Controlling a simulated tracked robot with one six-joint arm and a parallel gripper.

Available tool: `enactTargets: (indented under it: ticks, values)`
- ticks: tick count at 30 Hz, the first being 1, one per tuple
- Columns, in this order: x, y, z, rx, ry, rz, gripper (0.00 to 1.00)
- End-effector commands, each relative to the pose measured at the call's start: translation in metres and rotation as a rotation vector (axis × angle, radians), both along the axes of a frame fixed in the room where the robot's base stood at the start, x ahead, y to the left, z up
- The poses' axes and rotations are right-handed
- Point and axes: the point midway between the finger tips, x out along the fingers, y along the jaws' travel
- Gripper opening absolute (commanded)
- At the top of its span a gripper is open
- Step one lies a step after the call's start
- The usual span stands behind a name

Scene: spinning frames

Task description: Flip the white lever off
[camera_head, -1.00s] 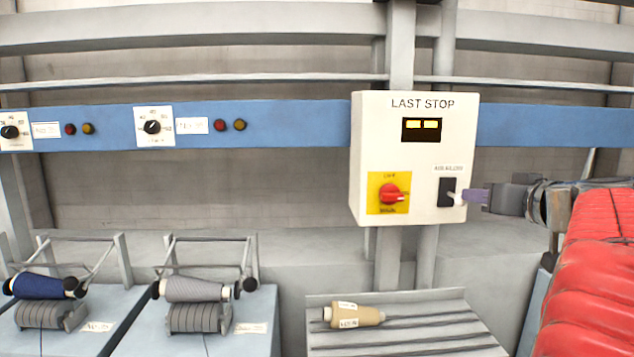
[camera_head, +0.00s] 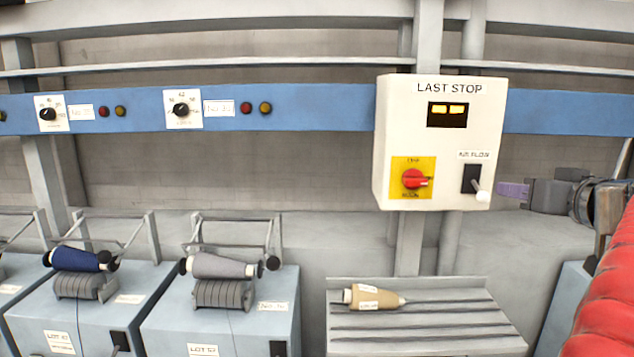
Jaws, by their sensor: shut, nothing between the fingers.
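The white lever (camera_head: 481,194) sticks out of a black switch plate (camera_head: 471,179) at the lower right of the white "LAST STOP" control box (camera_head: 440,140). It points down and to the right, ending in a white knob. A label above it seems to read "AIR FLOW". My gripper (camera_head: 500,189) is shut and empty, with its purple fingertips just right of the lever. A small gap shows between the fingertips and the lever.
A yellow-lit display (camera_head: 447,114) is above. A beige cone bobbin (camera_head: 372,298) lies on the grey ribbed shelf (camera_head: 420,343) below. Spindle units with yarn stand at left.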

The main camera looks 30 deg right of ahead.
Motion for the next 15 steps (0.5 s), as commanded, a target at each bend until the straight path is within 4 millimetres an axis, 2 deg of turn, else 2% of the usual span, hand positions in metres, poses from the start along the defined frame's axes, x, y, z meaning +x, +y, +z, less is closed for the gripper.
enactTargets:
  ticks: [3, 15]
  values:
    - [-0.018, 0.003, -0.003, 0.001, 0.0, -0.009, 0.0]
    - [-0.061, 0.021, -0.013, 0.001, 0.0, -0.003, 0.0]
